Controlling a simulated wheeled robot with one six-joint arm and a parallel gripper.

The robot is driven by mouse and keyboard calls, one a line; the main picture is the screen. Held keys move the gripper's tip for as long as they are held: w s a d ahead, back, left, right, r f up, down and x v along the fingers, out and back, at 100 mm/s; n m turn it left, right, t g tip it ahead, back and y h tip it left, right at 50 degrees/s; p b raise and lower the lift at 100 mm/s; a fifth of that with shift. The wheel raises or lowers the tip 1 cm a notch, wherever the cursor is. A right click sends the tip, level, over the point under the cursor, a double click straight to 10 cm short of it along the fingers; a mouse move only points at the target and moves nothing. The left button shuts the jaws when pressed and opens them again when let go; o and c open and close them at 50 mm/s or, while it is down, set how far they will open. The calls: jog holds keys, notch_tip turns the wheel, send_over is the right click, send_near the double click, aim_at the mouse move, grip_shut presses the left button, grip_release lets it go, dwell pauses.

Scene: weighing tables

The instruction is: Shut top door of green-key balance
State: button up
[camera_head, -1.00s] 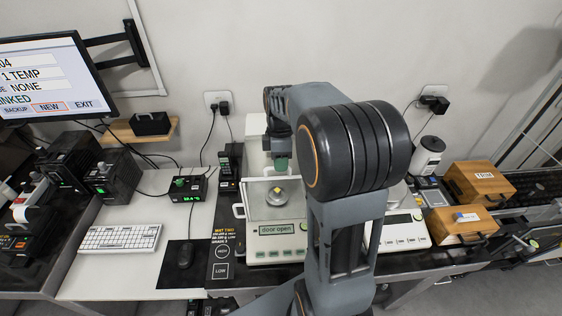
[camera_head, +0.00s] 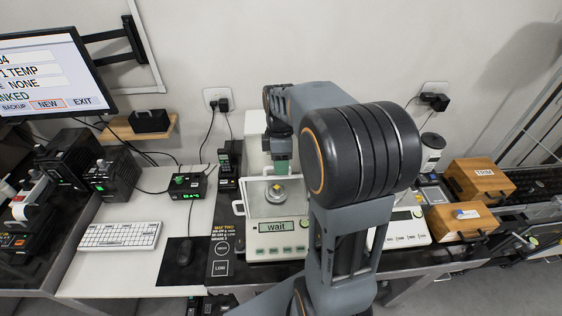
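The left balance (camera_head: 262,243) is white with a clear draft shield, a side handle (camera_head: 238,208) and a green-lit display reading "wait" (camera_head: 276,226). A second balance (camera_head: 405,232) to the right is largely hidden by my arm and shows a green button.
A black pillar-like device (camera_head: 229,163) stands close left of the balance.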

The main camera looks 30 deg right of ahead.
notch_tip(320, 180, up, 14)
jog(key=w+d, duration=0.1)
jog(key=w, duration=0.1)
jog(key=shift+w+f+b, duration=0.2)
jog(key=shift+w+b, duration=0.05)
jog(key=shift+b, duration=0.2)
dwell(0.5)
notch_tip(320, 180, down, 6)
jog(key=m+t, duration=0.2)
jog(key=m, duration=0.7)
jog(key=s+a+f+m+t, duration=0.4)
jog(key=s+a, duration=0.5)
jog(key=s, duration=0.3)
jog(key=shift+s+a+f+t+h+b, duration=0.15)
jog(key=shift+s+f+t+h+b, duration=0.15)
jog(key=shift+f+t+h, duration=0.1)
